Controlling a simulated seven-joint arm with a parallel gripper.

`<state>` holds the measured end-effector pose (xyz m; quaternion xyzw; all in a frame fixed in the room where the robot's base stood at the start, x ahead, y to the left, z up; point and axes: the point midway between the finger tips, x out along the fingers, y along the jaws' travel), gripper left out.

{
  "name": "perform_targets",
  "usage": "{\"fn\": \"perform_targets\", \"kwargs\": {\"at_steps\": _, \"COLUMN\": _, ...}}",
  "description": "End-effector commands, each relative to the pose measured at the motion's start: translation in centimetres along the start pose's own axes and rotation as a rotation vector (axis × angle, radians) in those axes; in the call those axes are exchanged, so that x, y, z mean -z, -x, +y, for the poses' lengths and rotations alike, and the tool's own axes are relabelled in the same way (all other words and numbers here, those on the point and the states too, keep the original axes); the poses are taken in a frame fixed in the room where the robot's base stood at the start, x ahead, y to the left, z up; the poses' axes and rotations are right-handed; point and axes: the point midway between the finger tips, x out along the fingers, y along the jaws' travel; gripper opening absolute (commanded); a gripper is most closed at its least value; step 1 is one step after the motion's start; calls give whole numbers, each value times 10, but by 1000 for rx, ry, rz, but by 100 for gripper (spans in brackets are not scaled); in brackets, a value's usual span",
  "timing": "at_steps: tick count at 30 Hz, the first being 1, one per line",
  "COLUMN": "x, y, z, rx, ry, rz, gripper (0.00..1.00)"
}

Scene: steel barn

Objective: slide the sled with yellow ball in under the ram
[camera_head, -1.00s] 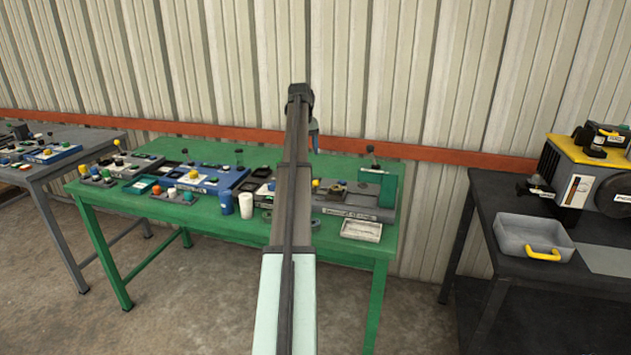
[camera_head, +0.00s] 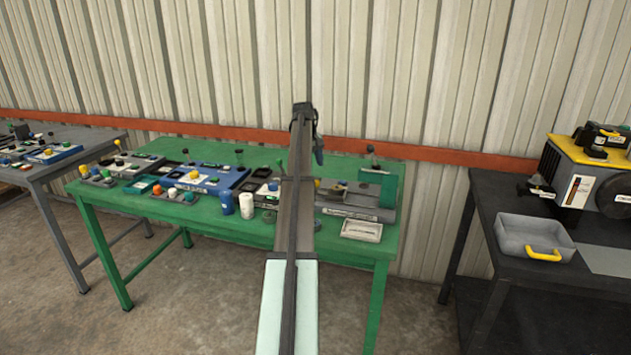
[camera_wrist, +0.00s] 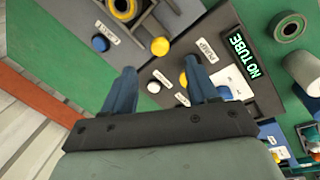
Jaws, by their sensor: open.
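The sled (camera_head: 337,190) lies on the grey press base at the right of the green table, with a yellow ball (camera_head: 317,183) at its left end. The green press frame (camera_head: 378,186) stands to its right, with a black-knobbed lever on top; the ram itself is not clear to me. In the wrist view a yellow ball (camera_wrist: 160,46) shows just beyond my open, empty gripper (camera_wrist: 159,64), and a yellow ring (camera_wrist: 122,9) sits farther up. In the head view my gripper (camera_head: 318,150) is above the table, with my arm hiding part of it.
A "NO TUBE" display (camera_wrist: 245,52) stands right. A shallow tray (camera_head: 361,231) lies at the table's front.

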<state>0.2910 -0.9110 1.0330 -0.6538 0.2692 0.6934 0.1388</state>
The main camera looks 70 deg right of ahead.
Motion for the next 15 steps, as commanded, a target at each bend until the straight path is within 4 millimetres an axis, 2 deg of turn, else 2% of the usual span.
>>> {"fn": "perform_targets", "kwargs": {"at_steps": 1, "x": -1, "y": -11, "z": 0, "rx": 1, "ry": 0, "rz": -1, "gripper": 58}}
{"fn": "perform_targets", "kwargs": {"at_steps": 6, "x": -1, "y": -39, "z": 0, "rx": 1, "ry": -1, "rz": -1, "gripper": 58}}
{"fn": "perform_targets", "kwargs": {"at_steps": 15, "x": 0, "y": -70, "z": 0, "rx": 1, "ry": -1, "rz": 0, "gripper": 58}}
